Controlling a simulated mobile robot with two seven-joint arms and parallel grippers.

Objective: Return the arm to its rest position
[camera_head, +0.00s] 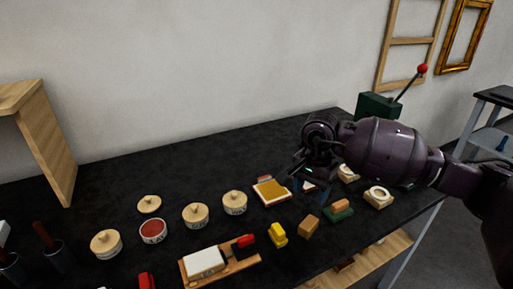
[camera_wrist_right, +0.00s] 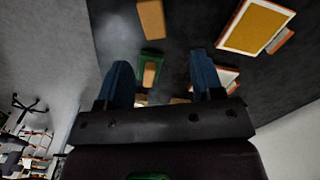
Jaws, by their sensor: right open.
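My right arm (camera_head: 385,152) is dark purple and reaches in from the right over the black table (camera_head: 110,190). My right gripper (camera_head: 303,184) hangs above the table's right part, with its fingers partly hidden by the wrist. In the right wrist view the gripper (camera_wrist_right: 162,75) shows two blue fingers spread apart with nothing held between them. Beyond them lie a green block with a tan top (camera_wrist_right: 150,72) and a tan block (camera_wrist_right: 151,18). My left gripper is not in view.
A gold-filled tray (camera_head: 270,191), yellow block (camera_head: 278,234), tan block (camera_head: 308,226) and green-tan block (camera_head: 340,210) lie near the gripper. Several round lidded pots (camera_head: 196,215) stand left. A green box with a red-knobbed lever (camera_head: 378,106) stands behind the arm.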

